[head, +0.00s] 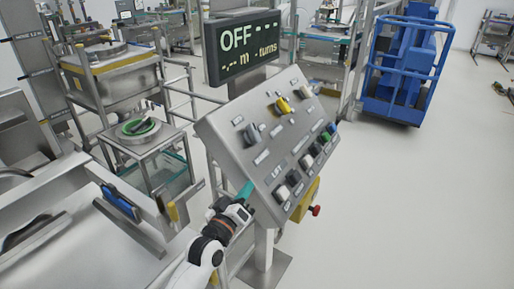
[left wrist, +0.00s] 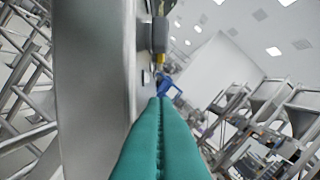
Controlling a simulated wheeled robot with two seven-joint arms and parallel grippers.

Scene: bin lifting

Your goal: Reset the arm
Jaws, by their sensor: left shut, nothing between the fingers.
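My left arm comes in from the bottom of the head view. My left gripper (head: 246,190) has teal fingers and is at the lower left edge of the grey control panel (head: 222,130). In the left wrist view its two teal fingers (left wrist: 160,105) lie side by side, shut, with nothing between them. The panel's metal side (left wrist: 95,80) stands close along their left. I cannot tell whether the fingers touch the panel. My right gripper is in neither view.
A red button (head: 315,210) juts out below right. A blue cage cart (head: 398,70) stands at the back right. The floor (head: 420,210) on the right is clear.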

